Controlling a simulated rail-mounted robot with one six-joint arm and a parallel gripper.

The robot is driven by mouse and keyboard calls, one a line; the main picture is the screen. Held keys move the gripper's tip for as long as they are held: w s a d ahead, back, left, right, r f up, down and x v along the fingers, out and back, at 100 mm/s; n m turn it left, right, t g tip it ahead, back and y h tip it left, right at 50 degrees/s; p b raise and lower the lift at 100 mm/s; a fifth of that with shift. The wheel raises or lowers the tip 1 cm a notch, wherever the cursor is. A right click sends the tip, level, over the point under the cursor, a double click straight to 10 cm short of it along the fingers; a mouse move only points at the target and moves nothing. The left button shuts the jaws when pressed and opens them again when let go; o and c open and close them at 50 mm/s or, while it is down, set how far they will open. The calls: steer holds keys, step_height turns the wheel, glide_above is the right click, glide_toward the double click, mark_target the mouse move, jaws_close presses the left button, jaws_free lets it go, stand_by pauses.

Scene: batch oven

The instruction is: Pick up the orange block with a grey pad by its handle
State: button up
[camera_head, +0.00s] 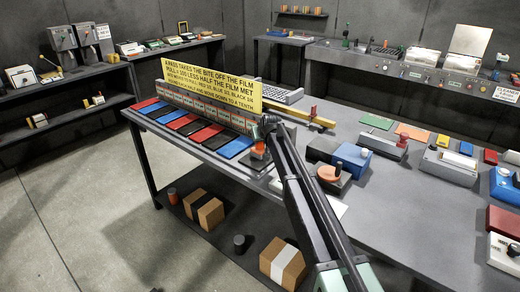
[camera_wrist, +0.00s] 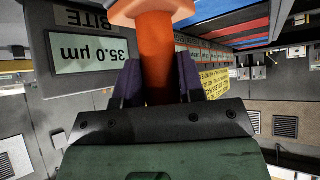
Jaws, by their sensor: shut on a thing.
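The orange block's handle (camera_wrist: 157,62) stands between my gripper's two dark fingers (camera_wrist: 158,82) in the wrist view, and the fingers are shut on it. A wider orange part (camera_wrist: 152,10) shows at the handle's end, cut by the top edge. In the head view my gripper (camera_head: 266,132) is at the table's near edge, right of the yellow sign. A small piece of orange (camera_head: 259,147) shows just below it. The grey pad cannot be made out, and I cannot tell whether the block touches what is under it.
A display reading 35.0 µm (camera_wrist: 92,50) is close beside the handle. The yellow sign (camera_head: 210,84) stands behind a row of red, blue and black pads (camera_head: 185,121). An orange round-topped device (camera_head: 331,173) and a blue device (camera_head: 352,160) stand right of my arm.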

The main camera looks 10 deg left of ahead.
steer(key=shift+r+p, duration=1.3)
steer(key=shift+r, duration=0.15)
